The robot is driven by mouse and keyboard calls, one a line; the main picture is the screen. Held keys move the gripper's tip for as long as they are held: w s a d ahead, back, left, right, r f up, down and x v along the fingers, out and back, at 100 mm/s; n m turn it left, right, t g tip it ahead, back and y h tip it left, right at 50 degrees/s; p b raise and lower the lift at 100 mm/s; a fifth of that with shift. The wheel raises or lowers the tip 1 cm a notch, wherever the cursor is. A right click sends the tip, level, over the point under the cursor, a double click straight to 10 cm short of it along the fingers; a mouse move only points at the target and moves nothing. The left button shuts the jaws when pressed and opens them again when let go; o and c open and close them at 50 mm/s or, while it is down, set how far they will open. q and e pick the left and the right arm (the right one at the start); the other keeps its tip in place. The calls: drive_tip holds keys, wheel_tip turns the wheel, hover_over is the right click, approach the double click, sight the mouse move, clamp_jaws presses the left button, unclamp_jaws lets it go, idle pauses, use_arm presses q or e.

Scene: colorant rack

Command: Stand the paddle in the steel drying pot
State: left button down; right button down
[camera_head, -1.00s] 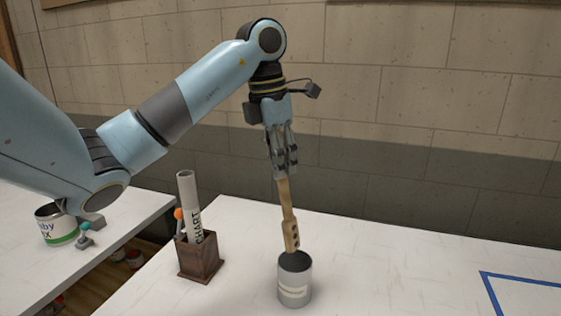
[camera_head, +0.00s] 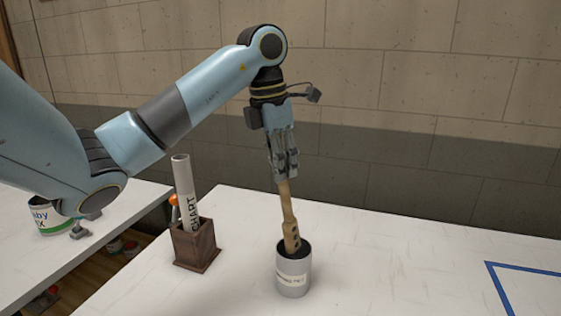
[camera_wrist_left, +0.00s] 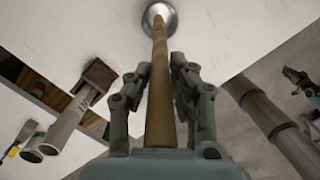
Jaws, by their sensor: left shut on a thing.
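The wooden paddle (camera_head: 289,217) hangs almost upright from my left gripper (camera_head: 286,178), which is shut on its upper end. The paddle's lower, holed end is at the mouth of the steel drying pot (camera_head: 293,277), with its tip inside the rim. How deep the tip reaches is hidden by the pot's wall. In the left wrist view the paddle (camera_wrist_left: 160,90) runs from between the fingers to the pot (camera_wrist_left: 172,22).
A dark wooden box (camera_head: 195,247) holding a rolled chart (camera_head: 185,195) stands left of the pot. A paint can (camera_head: 48,218) is on the other table at far left, across a gap. Blue tape (camera_head: 500,285) marks the right of the white table, which is clear there.

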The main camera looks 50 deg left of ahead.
use_arm(q)
wheel_tip(320, 180, down, 4)
drive_tip(key=b, duration=0.3)
drive_tip(key=shift+f, duration=0.1)
wheel_tip(320, 180, down, 3)
drive_tip(key=b, duration=0.3)
drive_tip(key=shift+f+b, duration=0.35)
drive_tip(key=shift+f, duration=0.05)
drive_tip(key=c, duration=1.1)
unclamp_jaws()
